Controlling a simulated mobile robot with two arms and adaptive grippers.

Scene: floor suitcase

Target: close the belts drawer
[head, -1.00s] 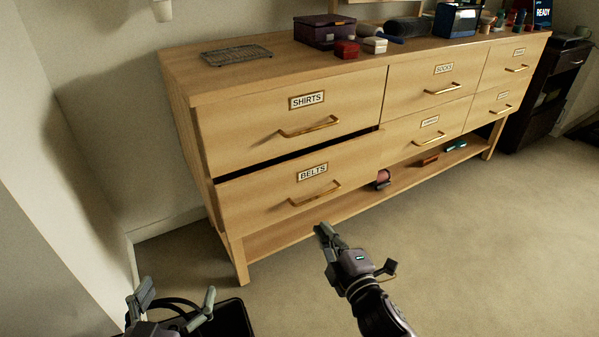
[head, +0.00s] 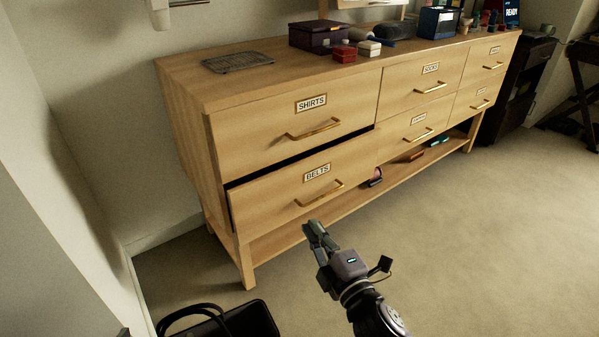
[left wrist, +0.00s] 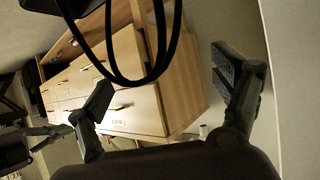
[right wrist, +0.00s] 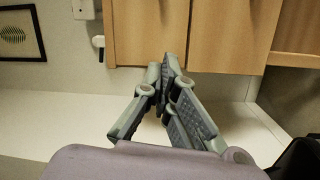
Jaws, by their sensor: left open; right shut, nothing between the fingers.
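The belts drawer (head: 268,205) is the lower left drawer of the wooden dresser. It stands out a little, with a dark gap along its top edge under the shirts drawer (head: 262,128). Its brass handle (head: 320,194) is on the front, below the BELTS label (head: 317,172). My right gripper (head: 312,230) is shut and empty, in front of and below the handle, seemingly apart from it. Its closed fingers also show in the right wrist view (right wrist: 166,65). My left gripper (left wrist: 162,70) is open and empty in the left wrist view.
A black bag (head: 235,322) with loop handles stands on the floor at the lower left; dark loops (left wrist: 160,60) cross the left wrist view. A wall closes the left side. Small items lie on the lower shelf (head: 290,235). The carpet at right is clear.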

